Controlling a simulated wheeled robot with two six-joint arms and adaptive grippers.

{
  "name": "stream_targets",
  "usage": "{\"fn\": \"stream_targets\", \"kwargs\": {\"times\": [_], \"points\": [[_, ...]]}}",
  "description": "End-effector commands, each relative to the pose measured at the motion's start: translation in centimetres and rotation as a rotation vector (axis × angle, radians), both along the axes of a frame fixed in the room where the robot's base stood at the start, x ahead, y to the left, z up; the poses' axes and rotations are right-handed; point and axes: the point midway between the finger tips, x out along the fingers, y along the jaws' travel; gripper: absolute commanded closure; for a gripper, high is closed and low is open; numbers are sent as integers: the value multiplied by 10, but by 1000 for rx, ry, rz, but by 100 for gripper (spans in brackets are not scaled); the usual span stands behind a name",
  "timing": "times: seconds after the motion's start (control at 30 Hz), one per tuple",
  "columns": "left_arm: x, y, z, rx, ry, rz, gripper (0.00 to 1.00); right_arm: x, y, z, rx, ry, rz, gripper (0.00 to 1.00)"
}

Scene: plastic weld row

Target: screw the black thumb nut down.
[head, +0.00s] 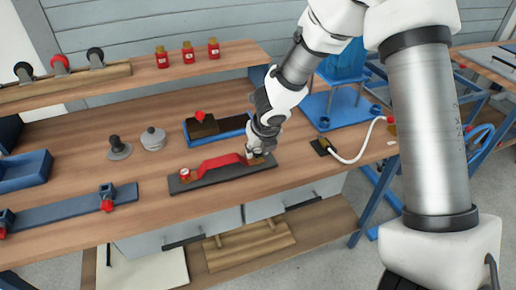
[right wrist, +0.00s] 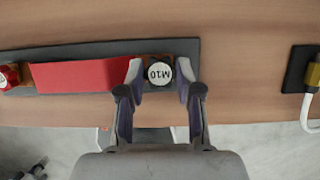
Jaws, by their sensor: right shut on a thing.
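The black thumb nut (right wrist: 159,73) has a white top marked M10. It sits at the right end of a dark base plate (head: 233,176), beside a red piece (head: 218,163) that lies along the plate; that red piece also shows in the right wrist view (right wrist: 80,76). My right gripper (right wrist: 160,82) has one finger on each side of the nut and is shut on it. In the head view my right gripper (head: 262,148) reaches down to that end and mostly hides the nut. My left gripper is in neither view.
A red knob (head: 184,174) stands at the plate's left end. Behind the plate is a blue tray (head: 232,125) with a dark block. A white cable (head: 355,155) curves at the right.

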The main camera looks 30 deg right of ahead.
Motion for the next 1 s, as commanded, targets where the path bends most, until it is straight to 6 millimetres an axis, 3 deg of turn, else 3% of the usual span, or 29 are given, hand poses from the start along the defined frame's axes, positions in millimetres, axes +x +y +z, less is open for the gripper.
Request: {"fn": "stream_targets", "kwargs": {"times": [0.43, 0.53, 0.6, 0.7, 1.0], "points": [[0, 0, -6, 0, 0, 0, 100, 0, 0, -5, -2, 0, -24, 86], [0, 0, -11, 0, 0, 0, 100, 2, 1, -6, -9, -1, -219, 86], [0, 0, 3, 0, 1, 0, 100, 3, 2, 1, -11, 0, -461, 86], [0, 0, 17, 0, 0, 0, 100, 3, 2, 2, -4, 1, -669, 86], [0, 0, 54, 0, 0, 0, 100, 5, 2, 2, -2, 0, -1082, 86]]}}
